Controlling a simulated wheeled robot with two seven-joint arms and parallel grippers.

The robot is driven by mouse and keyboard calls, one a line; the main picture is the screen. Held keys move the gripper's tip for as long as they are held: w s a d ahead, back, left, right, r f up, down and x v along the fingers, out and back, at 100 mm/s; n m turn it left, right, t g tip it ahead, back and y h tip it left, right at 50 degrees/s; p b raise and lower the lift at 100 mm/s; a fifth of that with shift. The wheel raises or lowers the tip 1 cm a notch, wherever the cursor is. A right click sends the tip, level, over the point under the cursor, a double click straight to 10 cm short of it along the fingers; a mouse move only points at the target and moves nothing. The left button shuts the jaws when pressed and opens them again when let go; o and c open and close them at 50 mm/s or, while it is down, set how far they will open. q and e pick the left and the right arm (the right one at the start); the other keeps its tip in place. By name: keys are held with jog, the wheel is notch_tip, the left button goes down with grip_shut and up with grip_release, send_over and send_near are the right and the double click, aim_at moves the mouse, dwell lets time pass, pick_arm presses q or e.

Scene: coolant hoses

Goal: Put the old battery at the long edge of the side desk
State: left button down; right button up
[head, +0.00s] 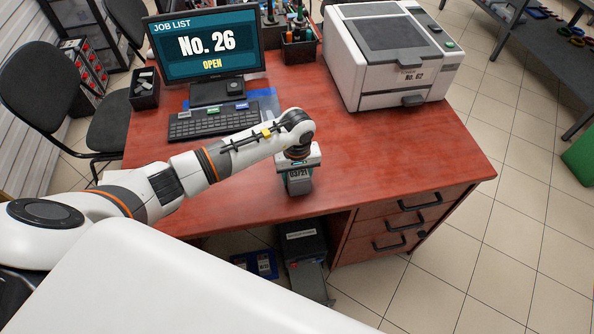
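The old battery (299,184) is a small dark grey block with a label that reads 03/21. It appears upright, close to the front long edge of the red-brown side desk (400,160). I cannot tell if its base touches the desk top. My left gripper (298,166) points down directly over the battery, and its white body covers the battery's upper part. The fingers are not clear enough to show whether they grip it. My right gripper is out of view.
A monitor (206,45) reading No. 26 OPEN and a keyboard (213,121) stand at the back left of the desk. A white printer (388,50) stands at the back right. The desk's front right area is clear. A dark bin (302,245) stands below the front edge.

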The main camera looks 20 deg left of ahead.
pick_arm(q)
jog(key=shift+w+r, duration=0.1)
jog(key=c, duration=0.6)
grip_release()
jog(key=shift+s, duration=0.2)
jog(key=shift+w+r, duration=0.1)
jog(key=shift+r, duration=0.05)
notch_tip(320, 180, up, 12)
jog(key=b, duration=0.2)
jog(key=shift+f+b, duration=0.2)
jog(key=shift+b, duration=0.2)
jog(key=shift+d, duration=0.1)
